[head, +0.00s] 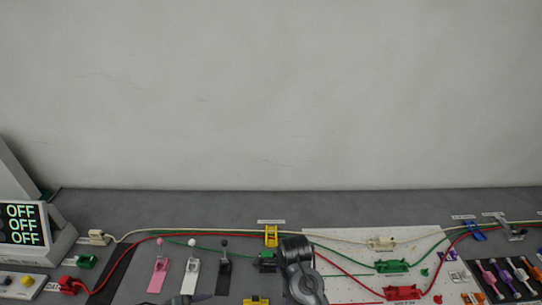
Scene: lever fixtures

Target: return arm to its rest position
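A dark grey rounded link of one of my arms (298,262) rises from the bottom edge near the middle, in front of the fixtures. I cannot tell which arm it is. No gripper fingers can be made out on it. A small dark sliver shows at the bottom edge below the white lever; it may be part of my other arm. Three lever fixtures stand left of the link: a pink lever (160,265), a white lever (191,266) and a black lever (224,268). All three look upright.
At left are a display box (22,226) reading OFF and a red connector (68,285). Red, green and white cables cross the bench. A white board (345,243) holds green and red clips. A dark tray (505,290) with several coloured items lies at right. The wall behind is bare.

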